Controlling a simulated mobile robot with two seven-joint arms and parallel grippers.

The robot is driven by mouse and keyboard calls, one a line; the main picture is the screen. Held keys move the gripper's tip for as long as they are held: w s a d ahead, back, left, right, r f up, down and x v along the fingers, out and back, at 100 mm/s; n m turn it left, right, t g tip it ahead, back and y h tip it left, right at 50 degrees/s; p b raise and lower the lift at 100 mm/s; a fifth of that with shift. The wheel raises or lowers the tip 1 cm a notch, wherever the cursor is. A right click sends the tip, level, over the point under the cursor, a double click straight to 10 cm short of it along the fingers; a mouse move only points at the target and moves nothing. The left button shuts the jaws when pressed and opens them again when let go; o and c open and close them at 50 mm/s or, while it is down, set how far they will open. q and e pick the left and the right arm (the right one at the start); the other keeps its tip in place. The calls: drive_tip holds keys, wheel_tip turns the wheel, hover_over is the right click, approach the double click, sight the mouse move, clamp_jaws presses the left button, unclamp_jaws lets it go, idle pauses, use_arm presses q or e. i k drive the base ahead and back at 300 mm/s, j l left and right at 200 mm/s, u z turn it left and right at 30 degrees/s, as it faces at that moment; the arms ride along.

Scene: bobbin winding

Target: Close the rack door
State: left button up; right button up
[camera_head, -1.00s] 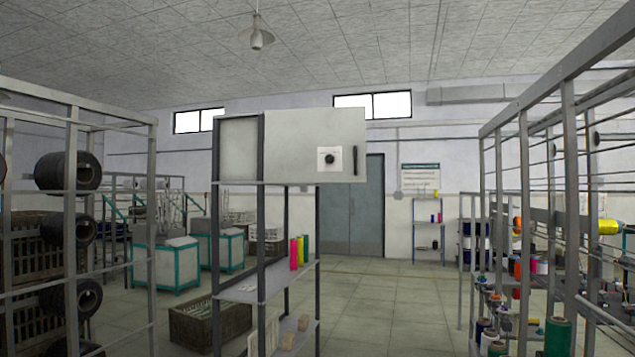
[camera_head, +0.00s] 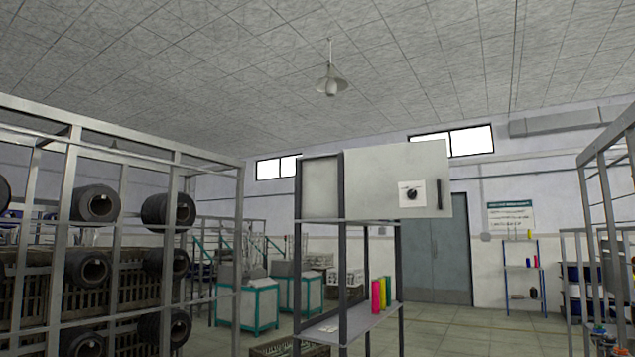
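The rack (camera_head: 341,270) stands in the middle of the view, with dark posts and open shelves below a grey cabinet section at the top. Its rack door (camera_head: 385,172) is a light grey panel with a dark handle (camera_head: 439,195) at its right edge and a white plate with a black knob (camera_head: 411,194). The door reaches out to the right past the rack's post, so it appears swung open. Neither of my grippers is in view.
A metal frame with black rolls (camera_head: 95,204) is at the left. Another metal frame (camera_head: 608,190) is at the right edge. Floor shows free at the right of the rack (camera_head: 470,330).

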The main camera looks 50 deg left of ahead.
sight(378, 180)
drive_tip(key=i+j+u, duration=0.15)
drive_tip(key=u, duration=0.25)
drive_tip(key=i+j+u, duration=0.15)
drive_tip(key=u, duration=0.25)
drive_tip(key=i+j+u, duration=0.15)
drive_tip(key=u, duration=0.25)
drive_tip(key=i, duration=0.2)
